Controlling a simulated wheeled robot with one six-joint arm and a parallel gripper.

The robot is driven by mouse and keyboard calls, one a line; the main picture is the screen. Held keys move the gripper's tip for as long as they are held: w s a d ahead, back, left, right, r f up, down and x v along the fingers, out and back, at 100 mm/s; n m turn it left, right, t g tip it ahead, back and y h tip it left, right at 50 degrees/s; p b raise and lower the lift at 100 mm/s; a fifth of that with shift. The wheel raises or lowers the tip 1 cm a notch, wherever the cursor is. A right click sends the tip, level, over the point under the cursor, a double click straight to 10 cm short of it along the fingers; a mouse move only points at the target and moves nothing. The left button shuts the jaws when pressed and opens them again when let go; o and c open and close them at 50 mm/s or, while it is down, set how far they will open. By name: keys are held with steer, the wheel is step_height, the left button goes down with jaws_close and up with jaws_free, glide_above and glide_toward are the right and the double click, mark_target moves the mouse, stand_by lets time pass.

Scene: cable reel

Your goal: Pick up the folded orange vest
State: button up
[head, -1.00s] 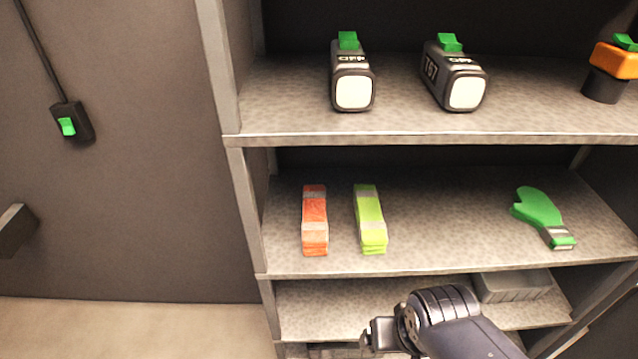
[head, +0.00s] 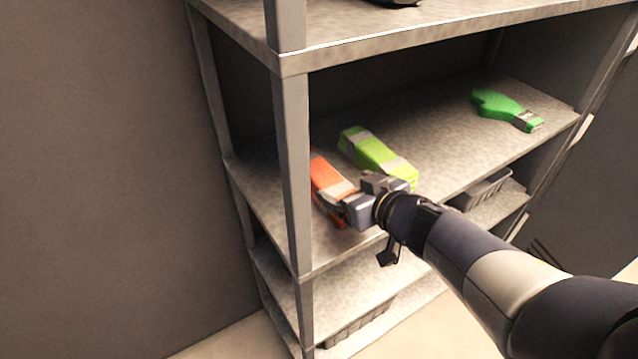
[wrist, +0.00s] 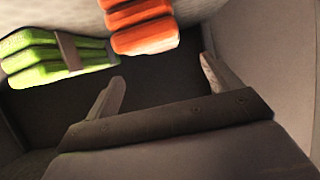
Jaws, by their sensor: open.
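The folded orange vest (head: 328,178) lies on the middle shelf near its left end, with a pale band across it. My gripper (head: 338,204) is at the vest's near end in the head view and hides part of it. In the wrist view the orange vest (wrist: 142,24) is at the top, beyond the fingertips and roughly between their lines. My gripper (wrist: 162,78) is open there, with nothing between its fingers. The head view does not show clearly whether a finger touches the vest.
A folded yellow-green vest (head: 378,155) lies just right of the orange one, close by; it also shows in the wrist view (wrist: 55,58). A green glove (head: 505,108) lies farther right. A shelf post (head: 293,170) stands close on the left. The upper shelf (head: 400,35) is overhead.

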mark_target(320, 170)
steer(key=shift+w+a+f, duration=0.25)
steer(key=shift+a+f, duration=0.05)
steer(key=b+x, duration=0.2)
steer(key=x, duration=0.1)
steer(key=shift+w+a+f, duration=0.1)
steer(key=shift+w+a, duration=0.05)
steer(key=shift+w, duration=0.2)
steer(key=shift+w+r+b+x, duration=0.15)
steer(key=shift+b+x, duration=0.2)
steer(key=shift+x, duration=0.65)
steer(key=shift+r+b+x, duration=0.15)
steer(key=shift+b+x, duration=0.15)
steer(key=shift+x, duration=0.75)
steer(key=shift+w+r+b+x, duration=0.15)
steer(key=shift+b+x, duration=0.2)
steer(key=shift+x, duration=0.65)
steer(key=shift+s, duration=0.1)
steer(key=c, duration=1.2)
